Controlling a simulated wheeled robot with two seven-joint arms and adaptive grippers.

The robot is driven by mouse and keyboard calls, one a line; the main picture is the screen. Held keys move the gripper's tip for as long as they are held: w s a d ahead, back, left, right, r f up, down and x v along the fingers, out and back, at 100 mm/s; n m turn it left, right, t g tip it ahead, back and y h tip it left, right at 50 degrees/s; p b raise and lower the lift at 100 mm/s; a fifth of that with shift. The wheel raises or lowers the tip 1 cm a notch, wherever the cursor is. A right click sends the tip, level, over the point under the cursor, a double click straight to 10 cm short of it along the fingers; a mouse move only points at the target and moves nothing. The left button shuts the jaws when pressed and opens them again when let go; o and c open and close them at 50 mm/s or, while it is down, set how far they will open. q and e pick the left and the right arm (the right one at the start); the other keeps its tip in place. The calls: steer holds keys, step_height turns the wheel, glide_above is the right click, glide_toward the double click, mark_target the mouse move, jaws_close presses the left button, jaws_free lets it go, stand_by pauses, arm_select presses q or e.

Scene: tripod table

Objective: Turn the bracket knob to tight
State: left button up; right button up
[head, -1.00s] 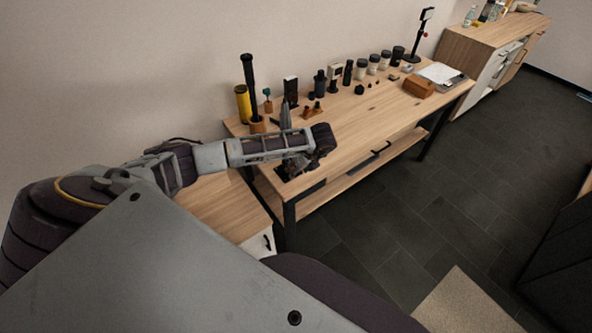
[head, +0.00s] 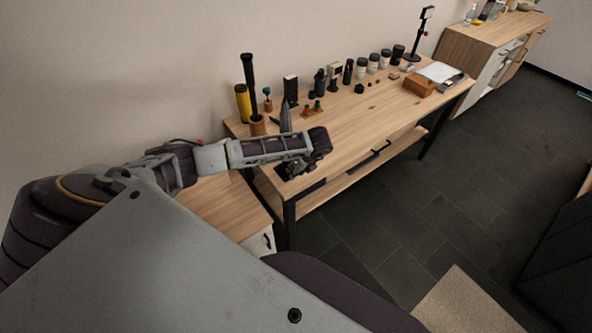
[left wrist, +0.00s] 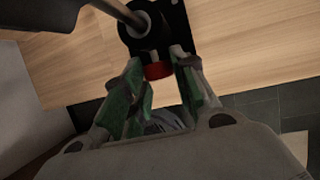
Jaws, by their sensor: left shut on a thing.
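The red bracket knob (left wrist: 158,70) shows in the left wrist view, beside a black bracket (left wrist: 172,22) with a round clamp and a metal rod (left wrist: 118,10) through it. My left gripper (left wrist: 160,68) has its green-padded fingers closed on the knob from both sides. Part of the knob is hidden between the fingertips. In the head view, my left arm reaches over the near left end of the table, and its wrist hides the knob. I cannot read the knob's setting. My right gripper is in neither view.
The wooden table (head: 375,112) carries several bottles and jars along the wall. A yellow cylinder (head: 243,103) and a tall black rod (head: 250,80) in a wooden holder stand close behind my left arm. A brown box (head: 419,87) sits at the far end. The table's middle is mostly clear.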

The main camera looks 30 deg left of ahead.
arm_select(q)
steer(key=shift+w+f+g+y+b, duration=0.15)
steer(key=shift+g+y+b, duration=0.25)
steer(key=shift+g+b, duration=0.35)
steer(key=shift+w+d+m+g+y+b, duration=0.15)
steer(key=shift+m+g+y+b, duration=0.4)
steer(key=shift+g+b, duration=0.75)
steer(key=o, duration=1)
steer(key=shift+v, duration=6)
